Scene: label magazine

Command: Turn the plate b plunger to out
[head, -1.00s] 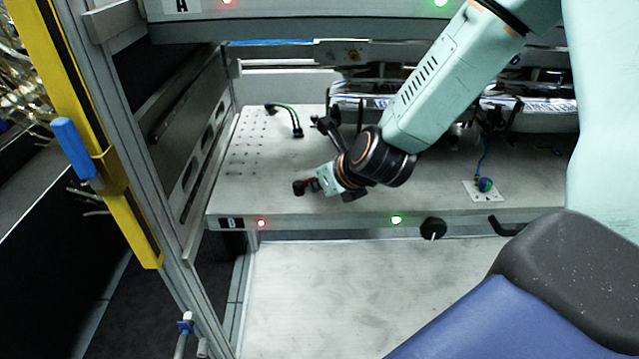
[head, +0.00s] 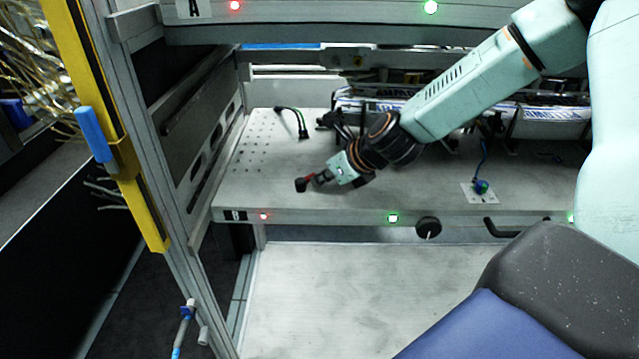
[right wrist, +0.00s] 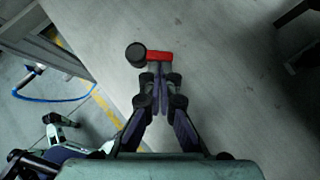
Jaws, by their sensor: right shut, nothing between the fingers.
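A small red piece with a round black knob (head: 301,185) sits at the front left of plate B, and I take it to be the plunger. In the right wrist view the black knob (right wrist: 136,54) is at the left end of the red bar (right wrist: 159,57). My right gripper (head: 320,179) is just right of it in the head view, shut and empty. In the right wrist view its closed fingertips (right wrist: 159,77) are right at the red bar; I cannot tell whether they touch. My left gripper is not in view.
Plate B's front edge (head: 330,217) carries a red light (head: 263,216), a green light (head: 393,218), a black dial (head: 428,228) and a black handle (head: 502,229). A short cable (head: 293,119) lies behind. A yellow post (head: 100,120) stands left.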

